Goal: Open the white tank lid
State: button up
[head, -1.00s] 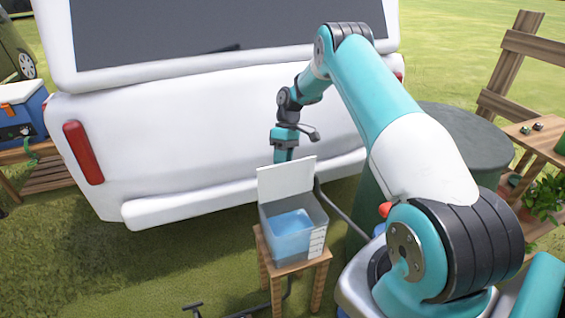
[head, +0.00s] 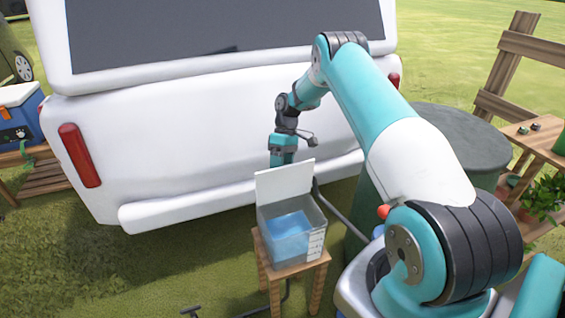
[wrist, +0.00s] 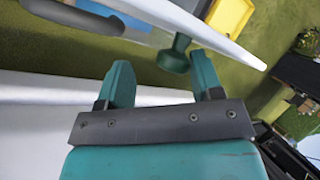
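The clear tank (head: 290,238) holds blue liquid and stands on a small wooden stool. Its white lid (head: 285,182) is raised and stands roughly upright along the tank's rear edge. My gripper (head: 283,158) is just behind the lid, pointing down, with its fingertips hidden by the lid in the head view. In the wrist view my gripper (wrist: 163,80) has its two teal fingers apart with nothing held between them. The lid (wrist: 205,25) crosses the top of that view as a slanted white panel near the fingertips; I cannot tell whether they touch it.
A white vehicle (head: 200,140) with a bumper stands close behind the gripper. A large dark green barrel (head: 460,140) is to the right of the tank. A blue cooler (head: 20,115) is at the far left. Wooden shelves with a plant (head: 545,195) are at the right.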

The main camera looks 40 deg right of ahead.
dwell(0.3)
jog(key=p+v, duration=0.2)
jog(key=v, duration=0.5)
jog(key=shift+r, duration=0.25)
jog(key=shift+w, duration=0.1)
